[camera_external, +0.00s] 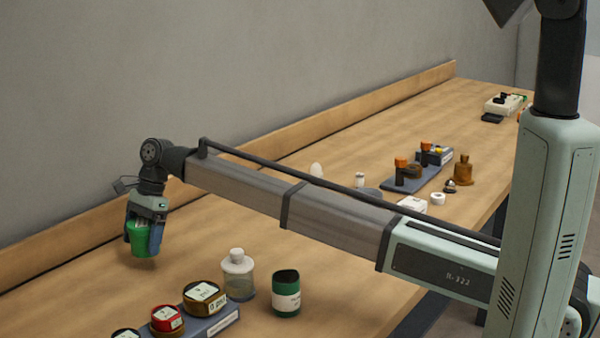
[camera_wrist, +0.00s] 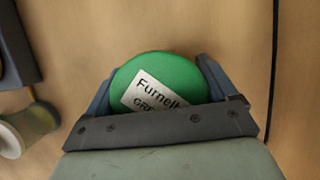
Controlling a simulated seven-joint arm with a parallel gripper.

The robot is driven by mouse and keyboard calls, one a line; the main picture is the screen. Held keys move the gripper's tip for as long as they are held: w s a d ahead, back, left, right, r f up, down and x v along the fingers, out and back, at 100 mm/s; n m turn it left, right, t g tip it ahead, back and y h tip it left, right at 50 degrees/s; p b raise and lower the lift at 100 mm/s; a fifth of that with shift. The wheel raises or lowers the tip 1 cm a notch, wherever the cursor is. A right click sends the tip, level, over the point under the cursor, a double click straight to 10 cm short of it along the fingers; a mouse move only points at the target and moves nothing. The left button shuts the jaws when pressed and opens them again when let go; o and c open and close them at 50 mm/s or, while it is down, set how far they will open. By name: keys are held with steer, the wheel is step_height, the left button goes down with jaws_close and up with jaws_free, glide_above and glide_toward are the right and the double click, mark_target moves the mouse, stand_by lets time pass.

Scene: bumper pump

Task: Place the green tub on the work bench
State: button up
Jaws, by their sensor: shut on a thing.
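The green tub (camera_external: 138,240) is held in my gripper (camera_external: 146,236), above the left part of the work bench (camera_external: 330,270). In the wrist view the tub (camera_wrist: 165,75) shows its round green top with a white label, part of which is hidden by the gripper's edge. My gripper (camera_wrist: 158,90) is shut on the tub, one finger on each side. A shadow lies close below it on the bench, but I cannot tell how large the gap is.
A blue-grey tray (camera_external: 222,322) holds several labelled tubs at the front. A clear bottle (camera_external: 238,275) and a dark green jar (camera_external: 286,293) stand near it. More small items stand further right. A raised back edge (camera_external: 300,133) runs along the wall. The bench around my gripper is clear.

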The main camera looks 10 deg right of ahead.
mark_target(144, 249)
steer(key=shift+f, duration=1.7)
steer(key=shift+f, duration=0.1)
steer(key=o, duration=1.2)
steer(key=v, duration=1.2)
